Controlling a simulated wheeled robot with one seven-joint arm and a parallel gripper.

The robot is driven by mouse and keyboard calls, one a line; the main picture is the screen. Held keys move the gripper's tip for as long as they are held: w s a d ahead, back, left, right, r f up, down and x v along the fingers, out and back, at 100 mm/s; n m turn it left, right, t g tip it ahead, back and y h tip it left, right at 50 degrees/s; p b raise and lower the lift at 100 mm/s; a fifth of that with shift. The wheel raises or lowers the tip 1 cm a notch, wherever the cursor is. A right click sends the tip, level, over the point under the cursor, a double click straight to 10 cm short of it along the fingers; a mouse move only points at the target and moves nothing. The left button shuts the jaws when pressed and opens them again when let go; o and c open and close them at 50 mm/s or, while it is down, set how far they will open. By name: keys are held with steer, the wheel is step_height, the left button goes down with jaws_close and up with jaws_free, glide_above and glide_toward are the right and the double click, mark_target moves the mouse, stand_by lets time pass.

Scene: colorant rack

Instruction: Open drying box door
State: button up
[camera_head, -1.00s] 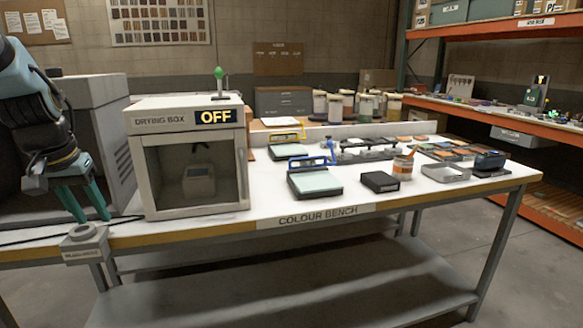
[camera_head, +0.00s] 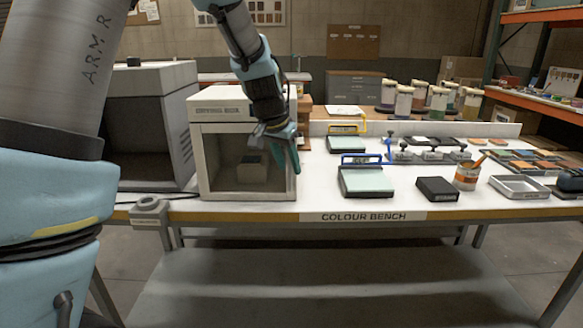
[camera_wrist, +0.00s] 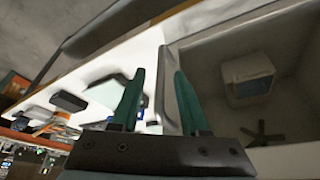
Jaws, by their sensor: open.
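The drying box (camera_head: 222,110) is a pale cabinet at the left of the bench, with a dark see-through front door (camera_head: 217,160) that appears shut. A small block-like item shows inside, also in the wrist view (camera_wrist: 248,80). My gripper (camera_head: 288,158) is in front of the door's right edge, pointing down, and covers part of the box's upper right.
The colour bench (camera_head: 320,206) has a blue-handled pad (camera_head: 365,182), a black block (camera_head: 437,189), an orange-labelled pot (camera_head: 467,176) and a metal tray (camera_head: 519,187) to the right. A grey socket-like fixture (camera_head: 150,210) sits at the front left edge. Bench surface just right of the box is clear.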

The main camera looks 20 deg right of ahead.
steer(key=shift+x, duration=1.4)
steer(key=shift+w+a, duration=0.1)
steer(key=shift+c, duration=0.2)
jaws_close()
